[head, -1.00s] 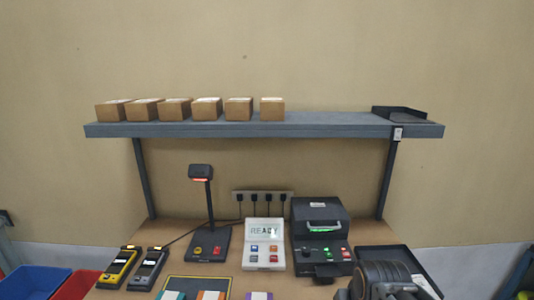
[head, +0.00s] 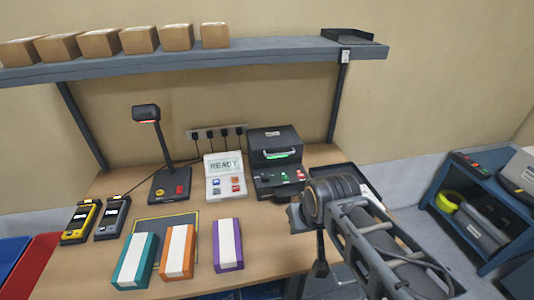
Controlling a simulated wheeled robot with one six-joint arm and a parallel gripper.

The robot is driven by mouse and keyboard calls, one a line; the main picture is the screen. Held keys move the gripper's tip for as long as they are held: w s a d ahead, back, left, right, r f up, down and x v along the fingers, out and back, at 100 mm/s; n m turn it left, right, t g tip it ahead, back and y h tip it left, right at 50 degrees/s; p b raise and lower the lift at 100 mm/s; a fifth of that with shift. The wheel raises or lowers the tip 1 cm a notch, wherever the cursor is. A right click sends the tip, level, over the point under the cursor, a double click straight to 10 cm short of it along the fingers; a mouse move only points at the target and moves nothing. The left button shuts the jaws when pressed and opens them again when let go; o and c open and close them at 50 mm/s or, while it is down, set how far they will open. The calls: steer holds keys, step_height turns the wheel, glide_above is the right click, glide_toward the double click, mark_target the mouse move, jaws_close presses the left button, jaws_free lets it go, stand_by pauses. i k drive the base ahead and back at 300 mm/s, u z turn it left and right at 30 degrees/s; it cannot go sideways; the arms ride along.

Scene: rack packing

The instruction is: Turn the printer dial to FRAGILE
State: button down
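The black label printer (head: 275,143) stands at the back of the bench, with a green-lit slot on its front. Its sloped front panel (head: 280,180) carries small dark, green and red controls. The dial and its setting are too small to make out. My arm comes in from the lower right, in front and to the right of the printer and apart from it. My gripper (head: 320,268) seems to point down by the bench's right front edge. Its fingers are not clear enough to show whether they are open or shut.
A white console (head: 224,165) reading READY and a scanner stand (head: 172,183) are left of the printer. A dark tray (head: 345,178) lies right of it. Teal (head: 135,258), orange (head: 180,250) and purple (head: 228,245) boxes line the front. A shelf (head: 280,54) with several cartons hangs above.

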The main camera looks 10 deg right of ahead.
mark_target(265, 178)
steer(key=k, duration=1.3)
steer(key=u, duration=0.65)
steer(key=i, duration=1.5)
steer(key=z, duration=0.65)
